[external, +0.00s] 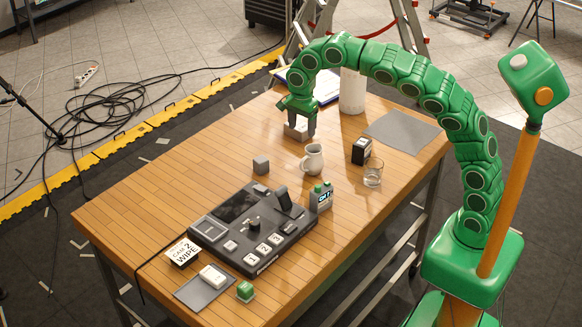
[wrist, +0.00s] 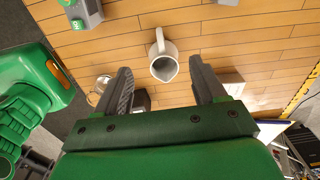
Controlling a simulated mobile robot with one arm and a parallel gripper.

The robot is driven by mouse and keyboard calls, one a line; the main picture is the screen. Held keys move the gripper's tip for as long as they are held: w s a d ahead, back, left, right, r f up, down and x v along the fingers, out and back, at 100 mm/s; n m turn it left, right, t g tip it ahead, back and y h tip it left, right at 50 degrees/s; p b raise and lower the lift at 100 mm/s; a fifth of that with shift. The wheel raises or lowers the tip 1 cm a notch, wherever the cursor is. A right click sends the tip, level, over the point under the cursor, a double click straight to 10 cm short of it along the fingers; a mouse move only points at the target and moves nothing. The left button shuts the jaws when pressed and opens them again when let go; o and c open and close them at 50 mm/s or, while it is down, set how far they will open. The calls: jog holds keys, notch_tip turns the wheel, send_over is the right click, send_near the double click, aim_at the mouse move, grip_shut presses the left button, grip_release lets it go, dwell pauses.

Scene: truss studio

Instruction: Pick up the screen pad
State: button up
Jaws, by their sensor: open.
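My gripper (external: 301,136) is open, fingers pointing down, above the far part of the wooden table. In the wrist view its two fingers (wrist: 160,64) stand apart with nothing held between them. No thing is clearly marked as the screen pad. A small pale block (external: 297,130) shows at the fingers; in the wrist view a pale block (wrist: 232,83) is partly hidden behind the right finger. Another whitish block (external: 213,275) lies on a grey mat (external: 190,292) at the near left. I cannot tell which is the screen pad.
A glass (external: 373,173), a black box (external: 361,150), a white cylinder (external: 352,92), a grey cube (external: 261,165) and a dark control panel (external: 253,228) share the table. The table's left side is clear.

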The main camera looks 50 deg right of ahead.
jog(key=s+a+f+n+t+h, duration=0.25)
jog(key=a+n, duration=0.25)
jog(key=a, duration=0.8)
notch_tip(320, 180, up, 3)
jog(key=n+t+y, duration=0.3)
jog(key=n+t, duration=0.8)
jog(key=n, duration=0.1)
send_over(250, 290)
jog(key=s, duration=0.5)
jog(key=shift+n, duration=0.3)
jog(key=f, duration=1.7)
jog(key=shift+s+a+f, duration=0.2)
jog(key=shift+a, duration=0.15)
jog(key=shift+w+f, duration=0.3)
jog(key=shift+f, duration=0.05)
jog(key=shift+d+x, duration=0.2)
jog(key=shift+x, duration=1.6)
jog(key=shift+d+x, duration=0.15)
jog(key=shift+x, duration=1.6)
jog(key=shift+r, duration=0.15)
